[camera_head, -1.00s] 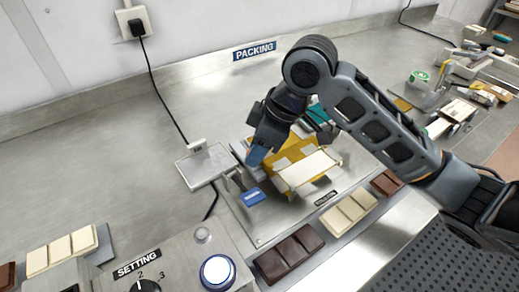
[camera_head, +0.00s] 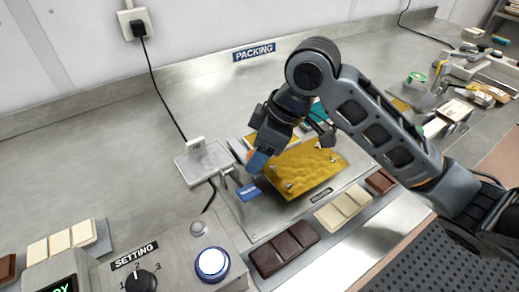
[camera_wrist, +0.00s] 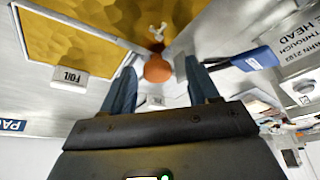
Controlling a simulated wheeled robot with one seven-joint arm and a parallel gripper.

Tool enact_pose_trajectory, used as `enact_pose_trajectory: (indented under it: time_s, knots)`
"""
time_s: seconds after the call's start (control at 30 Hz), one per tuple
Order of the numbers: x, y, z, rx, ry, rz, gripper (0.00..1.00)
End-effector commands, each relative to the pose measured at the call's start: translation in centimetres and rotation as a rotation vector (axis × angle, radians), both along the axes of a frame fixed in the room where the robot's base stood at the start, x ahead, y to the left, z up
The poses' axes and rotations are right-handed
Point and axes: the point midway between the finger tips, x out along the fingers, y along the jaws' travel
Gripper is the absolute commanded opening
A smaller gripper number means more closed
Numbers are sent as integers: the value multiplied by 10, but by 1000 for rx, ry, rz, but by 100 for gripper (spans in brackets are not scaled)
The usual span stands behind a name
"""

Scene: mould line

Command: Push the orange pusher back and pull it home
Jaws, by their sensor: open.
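The orange pusher knob (camera_wrist: 158,68) shows in the wrist view between the tips of my open gripper (camera_wrist: 160,82). I cannot tell whether the fingers touch it. In the head view only a small orange bit (camera_head: 249,156) shows beside my gripper (camera_head: 258,162), whose fingers hide most of it. A crinkled gold foil sheet (camera_head: 305,168) lies to the right of my gripper on the metal plate, with small metal pins on it. More gold foil (camera_wrist: 75,30) lies in a frame in the wrist view, next to a white FOIL label (camera_wrist: 70,77).
A blue tag (camera_head: 249,191) stands close below my gripper, and a small pale tray (camera_head: 205,163) is at its left. Chocolate bars (camera_head: 284,249) and cream bars (camera_head: 343,207) line the front edge. A control box with a dial (camera_head: 140,281) is at lower left.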

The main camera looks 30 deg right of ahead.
Motion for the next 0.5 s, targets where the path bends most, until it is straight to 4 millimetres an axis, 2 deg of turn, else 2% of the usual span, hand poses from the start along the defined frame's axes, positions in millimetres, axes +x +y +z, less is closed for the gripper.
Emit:
enact_pose_trajectory:
  time_s: [0.17,0.5]
  knots:
    - [-4,-5,17,0,-3,1,60]
    - [-19,-18,63,0,-2,1,60]
